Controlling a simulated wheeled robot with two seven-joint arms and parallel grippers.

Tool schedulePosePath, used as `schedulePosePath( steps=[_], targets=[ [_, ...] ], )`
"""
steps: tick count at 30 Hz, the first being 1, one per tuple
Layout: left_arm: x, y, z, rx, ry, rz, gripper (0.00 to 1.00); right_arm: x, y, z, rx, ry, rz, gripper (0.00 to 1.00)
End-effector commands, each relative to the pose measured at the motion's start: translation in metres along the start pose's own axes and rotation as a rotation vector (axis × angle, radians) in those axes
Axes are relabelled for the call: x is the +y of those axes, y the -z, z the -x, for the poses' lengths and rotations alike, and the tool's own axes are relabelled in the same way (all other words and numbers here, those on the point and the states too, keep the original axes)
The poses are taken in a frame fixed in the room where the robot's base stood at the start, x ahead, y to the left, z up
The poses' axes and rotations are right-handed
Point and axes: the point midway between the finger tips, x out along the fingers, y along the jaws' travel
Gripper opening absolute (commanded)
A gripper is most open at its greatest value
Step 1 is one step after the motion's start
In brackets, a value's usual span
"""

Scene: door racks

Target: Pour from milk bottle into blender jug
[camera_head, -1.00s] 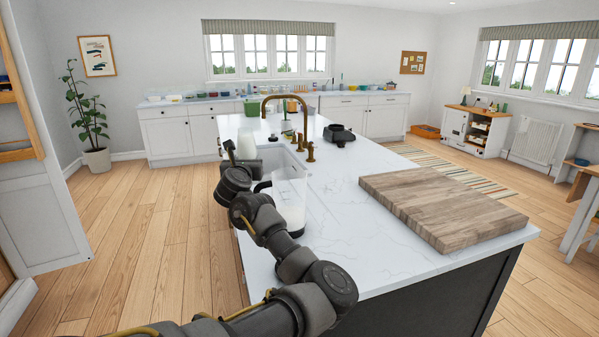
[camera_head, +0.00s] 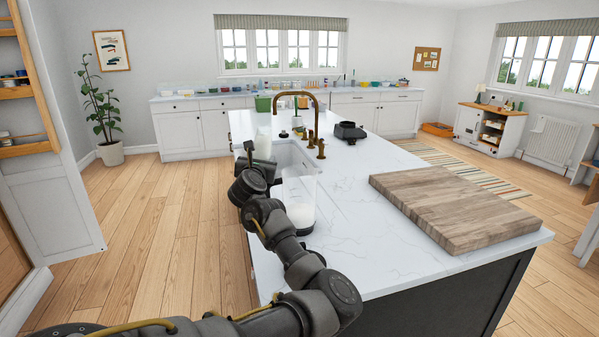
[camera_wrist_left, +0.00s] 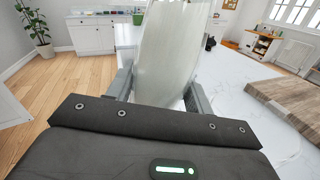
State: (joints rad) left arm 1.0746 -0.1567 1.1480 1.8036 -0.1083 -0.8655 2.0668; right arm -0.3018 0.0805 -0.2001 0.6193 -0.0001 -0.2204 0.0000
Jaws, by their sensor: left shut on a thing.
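The milk bottle (camera_head: 262,144), whitish and translucent, is in my left gripper (camera_head: 249,158) over the sink side of the island. My right gripper is not in view.
The island worktop (camera_head: 350,225) holds a thick wooden board (camera_head: 455,205) at right. Behind the jug are the sink (camera_head: 290,158), a brass tap (camera_head: 318,105) and a black blender base (camera_head: 350,131). The marble between jug and board is clear.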

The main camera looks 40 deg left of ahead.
Motion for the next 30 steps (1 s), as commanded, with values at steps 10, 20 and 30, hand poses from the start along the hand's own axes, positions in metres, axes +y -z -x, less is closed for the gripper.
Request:
schedulePosePath(
  steps=[10,20,30],
  targets=[
    [-0.002,-0.012,0.001,-0.024,0.0,-0.175,0.12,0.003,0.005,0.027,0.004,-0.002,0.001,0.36],
    [-0.002,-0.014,0.001,-0.033,-0.002,-0.227,0.12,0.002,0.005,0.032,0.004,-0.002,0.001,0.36],
    [-0.003,-0.016,0.001,-0.037,-0.002,-0.265,0.12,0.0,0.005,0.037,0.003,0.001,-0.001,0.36]
  ],
)
